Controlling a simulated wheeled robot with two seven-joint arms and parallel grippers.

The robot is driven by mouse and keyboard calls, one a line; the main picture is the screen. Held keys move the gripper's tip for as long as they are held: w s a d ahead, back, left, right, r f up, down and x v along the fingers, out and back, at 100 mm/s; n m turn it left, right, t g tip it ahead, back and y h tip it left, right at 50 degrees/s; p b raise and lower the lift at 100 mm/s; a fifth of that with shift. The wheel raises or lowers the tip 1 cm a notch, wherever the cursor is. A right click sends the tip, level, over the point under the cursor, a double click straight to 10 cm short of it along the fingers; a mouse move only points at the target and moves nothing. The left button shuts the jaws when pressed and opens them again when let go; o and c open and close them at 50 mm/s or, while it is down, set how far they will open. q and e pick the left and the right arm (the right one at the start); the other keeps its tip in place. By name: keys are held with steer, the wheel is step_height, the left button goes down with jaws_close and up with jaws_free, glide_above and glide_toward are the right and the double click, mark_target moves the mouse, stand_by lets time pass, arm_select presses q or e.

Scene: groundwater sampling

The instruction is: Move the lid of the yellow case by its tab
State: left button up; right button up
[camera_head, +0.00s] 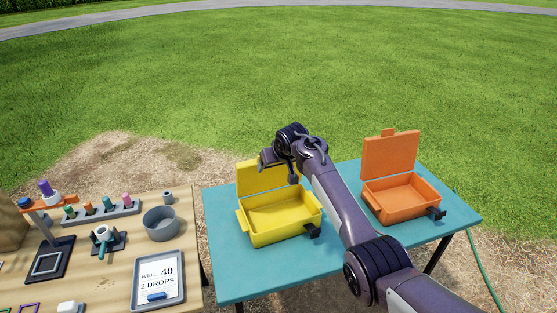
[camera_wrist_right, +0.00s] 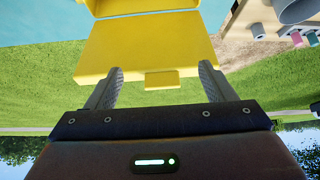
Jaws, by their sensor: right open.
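The yellow case (camera_head: 281,222) stands open on the teal table, its tray empty. Its lid (camera_head: 258,180) stands up at the back of the case. The right wrist view, which is upside down, shows the lid (camera_wrist_right: 150,48) and its small tab (camera_wrist_right: 161,79) at the lid's edge. My right gripper (camera_head: 277,165) is over the lid's top edge and covers the tab in the head view. In the wrist view my right gripper (camera_wrist_right: 160,74) is open, one finger on each side of the tab with gaps. My left gripper is not in view.
An orange case (camera_head: 400,197) with its lid up stands at the right on the teal table (camera_head: 229,268). A wooden table at the left holds a grey bowl (camera_head: 160,223), a tray with a "WELL 40" card (camera_head: 137,296) and a rack of vials (camera_head: 100,216).

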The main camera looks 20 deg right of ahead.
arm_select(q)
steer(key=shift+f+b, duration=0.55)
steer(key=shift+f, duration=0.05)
arm_select(e)
steer(key=v, duration=0.6)
steer(key=shift+s+r, duration=0.25)
steer(key=shift+r, duration=0.1)
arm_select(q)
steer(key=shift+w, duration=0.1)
